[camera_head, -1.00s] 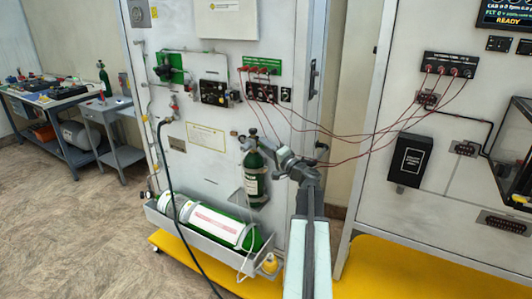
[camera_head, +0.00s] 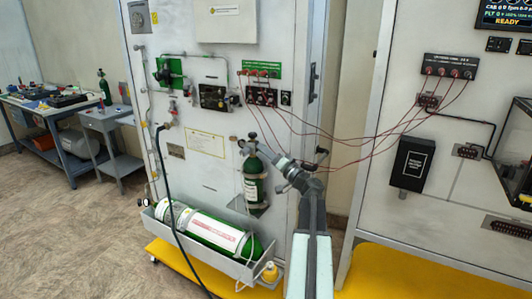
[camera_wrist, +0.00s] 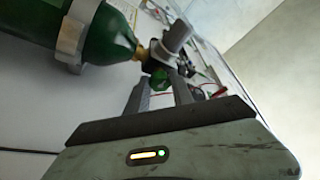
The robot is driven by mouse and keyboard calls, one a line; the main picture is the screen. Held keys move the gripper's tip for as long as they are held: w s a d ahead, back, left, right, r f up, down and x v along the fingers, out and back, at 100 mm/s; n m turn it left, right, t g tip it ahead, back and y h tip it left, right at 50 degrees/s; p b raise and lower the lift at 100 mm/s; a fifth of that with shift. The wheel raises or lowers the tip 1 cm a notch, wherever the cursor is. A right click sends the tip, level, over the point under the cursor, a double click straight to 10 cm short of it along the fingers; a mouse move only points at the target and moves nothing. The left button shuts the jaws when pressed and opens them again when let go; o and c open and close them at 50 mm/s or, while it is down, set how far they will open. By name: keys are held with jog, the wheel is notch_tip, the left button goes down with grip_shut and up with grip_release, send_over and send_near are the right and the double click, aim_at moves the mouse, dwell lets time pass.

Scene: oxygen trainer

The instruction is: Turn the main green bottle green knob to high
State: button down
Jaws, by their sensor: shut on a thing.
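An upright green bottle (camera_head: 254,185) hangs on the front of the white panel, with its valve at the top. It also shows large at the upper left of the wrist view (camera_wrist: 112,38), lying sideways in that picture, with a grey clamp band, a brass neck and a grey valve (camera_wrist: 172,40). A small green knob (camera_wrist: 160,79) sits on the valve. My gripper (camera_wrist: 160,84) has its two dark fingers on either side of this knob and is shut on it. In the head view my gripper (camera_head: 257,146) reaches the bottle's top from the right and hides part of the valve.
A larger green and white cylinder (camera_head: 205,228) lies in a grey trough (camera_head: 170,237) below. Thin red cables (camera_head: 350,158) run across to the right panel, close above my arm. A dark hose (camera_head: 167,190) hangs at the left. Floor is free at the left.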

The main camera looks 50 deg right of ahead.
jog(key=c, duration=1.1)
grip_release()
jog(key=b+v, duration=0.2)
jog(key=v, duration=0.5)
jog(key=shift+s, duration=0.4)
jog(key=shift+f, duration=0.15)
